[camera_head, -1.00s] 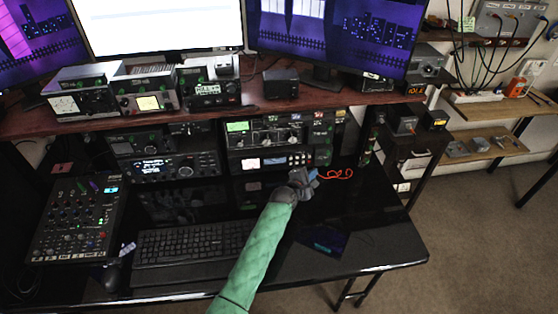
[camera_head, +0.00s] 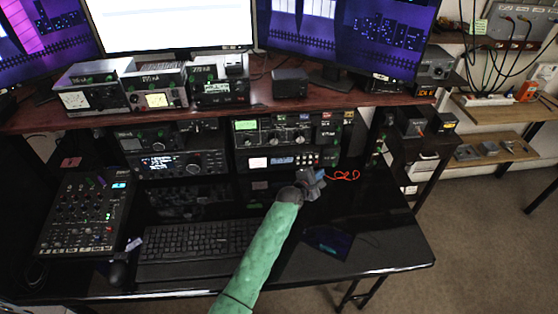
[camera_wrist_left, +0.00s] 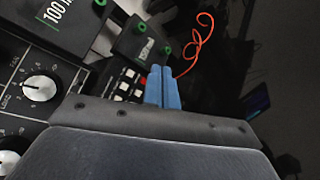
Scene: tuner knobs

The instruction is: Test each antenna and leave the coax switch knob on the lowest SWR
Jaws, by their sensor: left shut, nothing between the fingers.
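My left gripper (camera_head: 319,174) is in front of the lower right of the middle radio stack, above the black desk. Its blue fingers (camera_wrist_left: 163,88) are together and empty in the left wrist view. The tuner front with a green display and dark knobs (camera_head: 285,136) is behind and above it in the head view. In the wrist view a round knob (camera_wrist_left: 40,88) with a white pointer sits on a black dial panel at the left, apart from the fingers. I cannot tell which knob is the coax switch. Any SWR reading is too small to read. My right gripper is not in view.
An orange-red cable (camera_head: 344,176) lies curled just right of the gripper. A keyboard (camera_head: 195,240) and a mixer (camera_head: 85,213) are on the desk at left. The shelf (camera_head: 330,98) above holds meters and small radios. The desk's right side is mostly clear.

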